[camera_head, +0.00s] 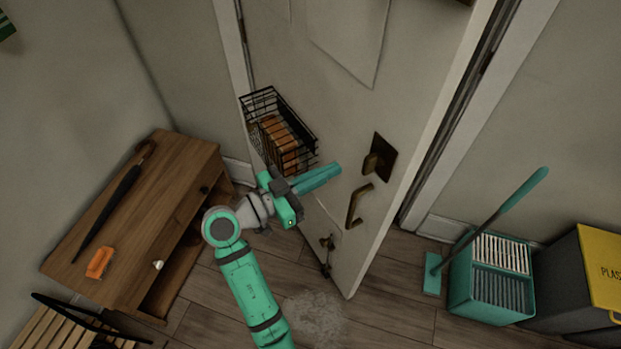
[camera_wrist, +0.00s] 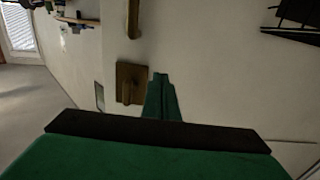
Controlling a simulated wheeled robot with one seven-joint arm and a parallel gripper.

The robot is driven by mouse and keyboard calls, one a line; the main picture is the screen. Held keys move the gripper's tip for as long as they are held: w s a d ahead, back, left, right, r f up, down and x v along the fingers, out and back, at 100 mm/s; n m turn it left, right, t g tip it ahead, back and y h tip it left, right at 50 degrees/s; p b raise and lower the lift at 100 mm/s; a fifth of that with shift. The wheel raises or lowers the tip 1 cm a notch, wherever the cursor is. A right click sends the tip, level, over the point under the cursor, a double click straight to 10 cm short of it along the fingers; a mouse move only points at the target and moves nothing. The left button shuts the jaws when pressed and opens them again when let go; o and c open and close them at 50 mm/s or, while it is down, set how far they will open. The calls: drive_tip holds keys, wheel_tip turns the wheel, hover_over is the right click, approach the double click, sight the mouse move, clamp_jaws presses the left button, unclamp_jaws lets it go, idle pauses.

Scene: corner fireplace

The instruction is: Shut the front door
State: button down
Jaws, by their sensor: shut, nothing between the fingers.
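The white front door (camera_head: 335,75) stands ajar, its free edge away from the frame (camera_head: 485,85) at the right in the head view. It carries a bronze pull handle (camera_head: 358,204) and a latch plate with a knob (camera_head: 378,160). My gripper (camera_head: 338,170) is shut and empty, in front of the door's inner face, left of the handle and knob. In the wrist view, the closed green fingers (camera_wrist: 160,78) point at the door face (camera_wrist: 215,70), beside a square bronze plate (camera_wrist: 130,83). Whether the fingertips touch the door cannot be told.
A wire basket (camera_head: 262,100) with orange-brown items is at the door, just behind my gripper. A wooden cabinet (camera_head: 170,185) with an umbrella (camera_head: 108,212) stands left. Floor shows below the door.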

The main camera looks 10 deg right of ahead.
sight(362, 155)
drive_tip(key=shift+x, duration=3.1)
